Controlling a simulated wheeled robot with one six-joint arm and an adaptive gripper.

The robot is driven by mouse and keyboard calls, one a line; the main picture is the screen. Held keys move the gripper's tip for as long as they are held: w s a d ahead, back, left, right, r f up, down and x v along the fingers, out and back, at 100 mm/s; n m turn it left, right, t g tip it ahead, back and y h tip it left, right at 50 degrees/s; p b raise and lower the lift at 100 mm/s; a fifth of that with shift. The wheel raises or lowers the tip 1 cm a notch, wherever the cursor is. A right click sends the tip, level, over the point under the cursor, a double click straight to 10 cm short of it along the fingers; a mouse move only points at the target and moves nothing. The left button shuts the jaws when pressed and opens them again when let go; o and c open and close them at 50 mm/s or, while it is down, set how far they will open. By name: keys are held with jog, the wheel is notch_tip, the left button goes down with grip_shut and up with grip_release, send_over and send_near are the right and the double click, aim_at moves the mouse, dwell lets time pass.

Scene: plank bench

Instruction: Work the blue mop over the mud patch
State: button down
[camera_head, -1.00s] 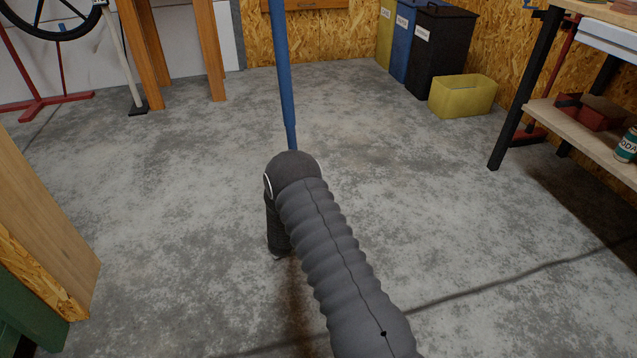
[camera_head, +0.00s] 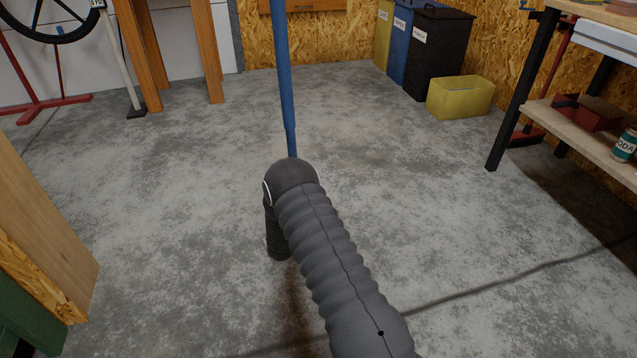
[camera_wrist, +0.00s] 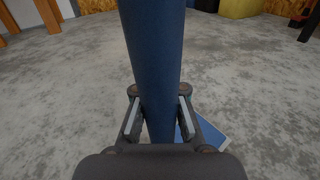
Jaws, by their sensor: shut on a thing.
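The blue mop's handle (camera_head: 286,95) stands nearly upright in the head view, rising from behind my arm to the top edge. In the wrist view the handle (camera_wrist: 156,60) runs between the two fingers of my gripper (camera_wrist: 158,118), which is shut on it. A corner of the flat blue mop head (camera_wrist: 208,138) shows on the floor at the lower right of the wrist view. The rest of the mop head is hidden behind my gripper and arm. A brownish stain (camera_head: 296,285) shows on the floor beside my arm; I cannot tell its full extent.
A yellow bin (camera_head: 460,97) stands at the back right, before a black bin (camera_head: 438,52) and a blue one. A workbench leg (camera_head: 520,90) is at right. Wooden boards (camera_head: 45,225) stand at left. The middle floor is clear.

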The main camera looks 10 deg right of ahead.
jog(key=shift+s+a+f, duration=0.15)
jog(key=shift+s+f, duration=0.05)
jog(key=shift+f, duration=0.2)
jog(key=shift+s+a+f, duration=0.15)
jog(key=shift+f, duration=0.25)
jog(key=s+p, duration=0.3)
jog(key=s, duration=1.4)
jog(key=shift+s+d+r, duration=0.3)
jog(key=shift+r, duration=0.15)
jog(key=shift+r+p, duration=1.55)
jog(key=shift+r, duration=0.8)
